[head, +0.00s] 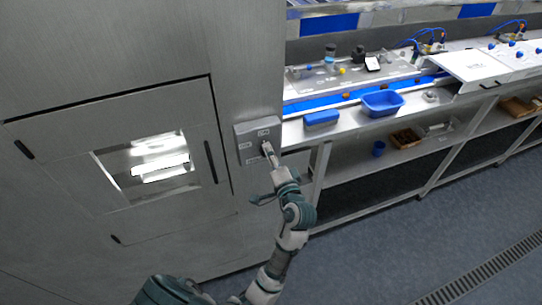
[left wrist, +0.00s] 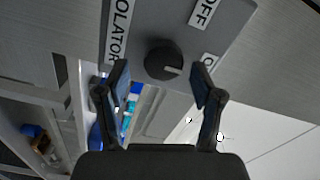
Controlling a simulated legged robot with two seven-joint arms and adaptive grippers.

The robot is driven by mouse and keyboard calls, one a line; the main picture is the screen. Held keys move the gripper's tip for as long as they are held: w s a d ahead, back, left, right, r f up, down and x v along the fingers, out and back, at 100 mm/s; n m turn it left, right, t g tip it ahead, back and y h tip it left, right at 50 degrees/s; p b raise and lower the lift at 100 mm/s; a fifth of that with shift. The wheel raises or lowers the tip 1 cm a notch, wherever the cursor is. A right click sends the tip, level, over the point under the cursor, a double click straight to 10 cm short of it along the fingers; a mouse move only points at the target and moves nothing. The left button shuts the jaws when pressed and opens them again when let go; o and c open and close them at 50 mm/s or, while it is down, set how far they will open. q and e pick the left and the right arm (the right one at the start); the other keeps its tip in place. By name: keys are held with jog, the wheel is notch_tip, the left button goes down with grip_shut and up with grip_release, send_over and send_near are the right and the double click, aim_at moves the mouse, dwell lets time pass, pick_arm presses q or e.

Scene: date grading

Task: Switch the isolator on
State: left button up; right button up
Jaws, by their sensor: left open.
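The isolator is a grey box (head: 243,133) on the steel cabinet wall in the head view. In the left wrist view its grey plate (left wrist: 141,22) carries labels reading ISOLATOR and OFF, and another label partly hidden by a finger. Its round black knob (left wrist: 160,55) has a short pale mark at its lower right. My left gripper (head: 267,147) is at the front of the box; in the left wrist view its open fingers (left wrist: 159,80) stand on either side of the knob, with gaps showing. The knob is hidden by the gripper in the head view. My right gripper is out of view.
The cabinet has a windowed door (head: 80,132) left of the box. A workbench to the right holds a blue sponge-like block (head: 321,118), a blue bin (head: 382,103) and a blue conveyor belt (head: 305,104). The grey floor (head: 400,250) below is clear.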

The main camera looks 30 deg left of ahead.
pick_arm(q)
jog(key=v, duration=0.7)
jog(key=shift+d, duration=0.4)
jog(key=shift+a+f, duration=0.1)
